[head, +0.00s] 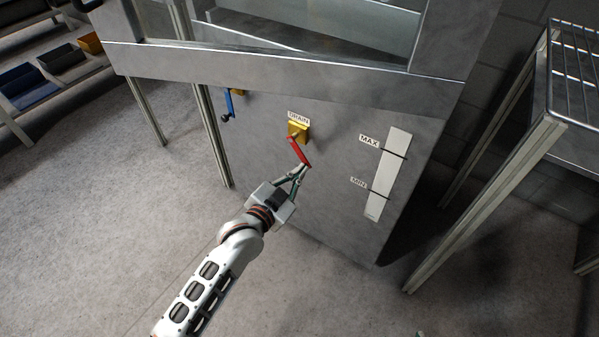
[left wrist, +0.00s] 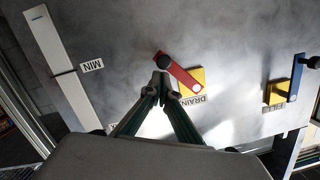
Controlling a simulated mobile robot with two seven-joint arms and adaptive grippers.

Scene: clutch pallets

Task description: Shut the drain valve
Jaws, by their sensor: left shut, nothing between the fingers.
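The drain valve has a yellow body (head: 298,131) under a DRAIN label on the grey panel. Its red handle (head: 301,153) slants down and to the right from the body, at an angle to the white level strip. In the left wrist view the red handle (left wrist: 180,73) ends in a black knob (left wrist: 163,61). My left gripper (head: 304,167) is shut and empty, with its fingertips (left wrist: 162,77) right by the knob end of the handle. I cannot tell whether they touch it.
A blue-handled valve (head: 229,103) labelled FILL in the wrist view sits left of the drain valve. A white level strip (head: 388,175) marked MAX and MIN is on the right. A metal rack (head: 487,205) stands at right. The floor at left is clear.

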